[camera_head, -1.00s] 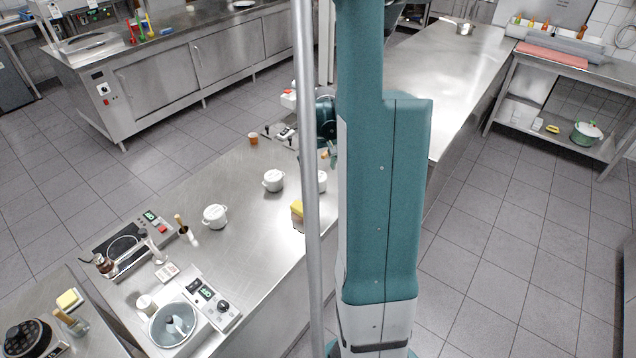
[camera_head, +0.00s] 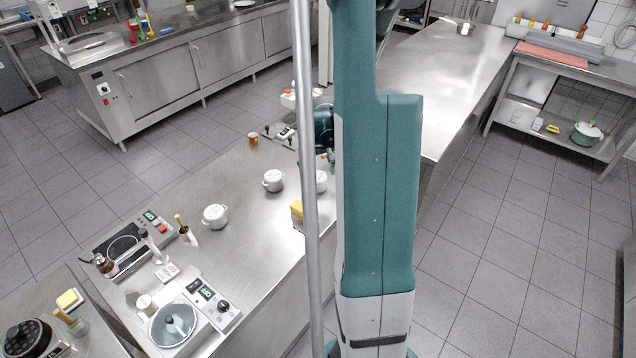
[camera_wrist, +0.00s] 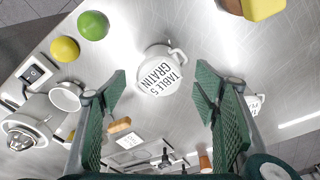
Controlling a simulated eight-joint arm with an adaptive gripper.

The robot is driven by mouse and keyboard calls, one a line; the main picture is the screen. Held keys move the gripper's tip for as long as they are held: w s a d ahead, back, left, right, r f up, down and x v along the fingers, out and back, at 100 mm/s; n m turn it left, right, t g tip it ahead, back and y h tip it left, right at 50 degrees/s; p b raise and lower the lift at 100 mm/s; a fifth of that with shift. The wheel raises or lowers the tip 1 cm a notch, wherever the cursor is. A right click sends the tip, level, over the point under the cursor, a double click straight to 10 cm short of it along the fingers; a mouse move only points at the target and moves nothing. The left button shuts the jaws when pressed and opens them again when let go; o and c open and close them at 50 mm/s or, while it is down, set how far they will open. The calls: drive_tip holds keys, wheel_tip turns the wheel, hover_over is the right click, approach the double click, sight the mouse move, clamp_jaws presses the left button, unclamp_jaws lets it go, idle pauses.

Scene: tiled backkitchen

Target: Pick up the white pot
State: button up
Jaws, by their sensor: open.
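A white pot (camera_wrist: 160,72) with dark lettering "TABLE 5 GRATIN" on its lid lies near the middle of the wrist view, on the steel counter. My gripper (camera_wrist: 158,82) is open, with one green finger to each side below the pot; it holds nothing. In the head view, white lidded pots stand on the counter: one at left (camera_head: 215,216), one in the middle (camera_head: 273,180) and one partly hidden by the pole and my arm (camera_head: 321,181). I cannot tell which of them the wrist view shows.
In the wrist view, a green lime (camera_wrist: 93,25), a yellow lemon (camera_wrist: 64,48) and a white cup (camera_wrist: 66,96) lie left of the pot. A yellow-and-brown block (camera_wrist: 262,8) is at upper right. Part of another white lettered item (camera_wrist: 254,103) shows behind the right finger.

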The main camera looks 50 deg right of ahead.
sight(318, 176)
drive_tip(key=shift+w+d+f, duration=0.1)
drive_tip(key=shift+w+f, duration=0.05)
drive_tip(key=shift+f, duration=0.95)
drive_tip(key=shift+w+d+f, duration=0.1)
drive_tip(key=shift+w+f, duration=0.05)
drive_tip(key=shift+f, duration=0.95)
drive_tip(key=c, duration=1.1)
drive_tip(key=shift+r, duration=0.1)
drive_tip(key=shift+r, duration=4.9)
